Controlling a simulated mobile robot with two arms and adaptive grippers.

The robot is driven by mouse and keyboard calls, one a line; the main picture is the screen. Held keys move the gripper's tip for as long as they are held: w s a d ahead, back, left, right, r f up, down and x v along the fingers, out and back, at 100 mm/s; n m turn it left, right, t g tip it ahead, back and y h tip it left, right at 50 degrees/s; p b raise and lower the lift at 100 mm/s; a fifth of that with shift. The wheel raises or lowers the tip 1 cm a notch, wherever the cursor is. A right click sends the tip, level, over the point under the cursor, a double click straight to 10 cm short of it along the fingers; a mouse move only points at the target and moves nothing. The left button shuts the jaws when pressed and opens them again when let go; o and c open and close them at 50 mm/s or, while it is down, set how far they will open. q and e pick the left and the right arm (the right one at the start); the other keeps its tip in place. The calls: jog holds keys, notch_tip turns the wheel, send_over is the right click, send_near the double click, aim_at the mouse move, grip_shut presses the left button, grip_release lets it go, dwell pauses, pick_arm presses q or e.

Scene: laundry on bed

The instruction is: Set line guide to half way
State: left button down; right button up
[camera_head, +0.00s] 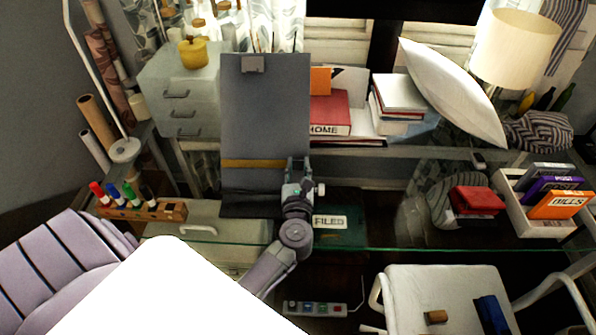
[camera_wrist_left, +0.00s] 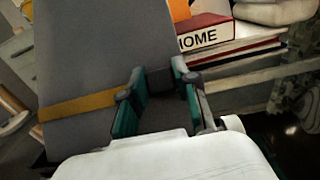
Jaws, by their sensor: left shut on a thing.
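A grey copy-holder board (camera_head: 265,110) with a clip at its top stands upright on the glass desk. The line guide, a yellow-brown bar (camera_head: 250,163), crosses the board level, below its middle. My left gripper (camera_head: 298,168) is at the bar's right end, by the board's right edge, shut on the guide's end. In the left wrist view the bar (camera_wrist_left: 80,105) runs in from the left to my left gripper (camera_wrist_left: 155,95), whose green-padded fingers stand either side of a dark piece. The fingers partly hide that end. My right gripper is not in view.
The red HOME binder (camera_head: 330,114) and stacked books (camera_head: 398,95) stand right of the board. A pen rack (camera_head: 140,208) is at the left and a white tray of folders (camera_head: 530,220) at the right. A grey drawer unit (camera_head: 178,95) stands behind left.

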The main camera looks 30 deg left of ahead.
pick_arm(q)
jog(key=w+a+r+p, duration=0.1)
jog(key=r, duration=0.1)
jog(key=w+a+r+p, duration=0.1)
jog(key=w+r, duration=0.1)
jog(key=w+a+r+p, duration=0.1)
jog(key=w+r+p, duration=0.1)
jog(key=r, duration=0.1)
jog(key=shift+a, duration=0.1)
jog(key=c, duration=0.8)
grip_release()
jog(key=shift+s, duration=0.1)
jog(key=shift+c, duration=0.2)
jog(key=shift+s, duration=0.1)
jog(key=v, duration=1.2)
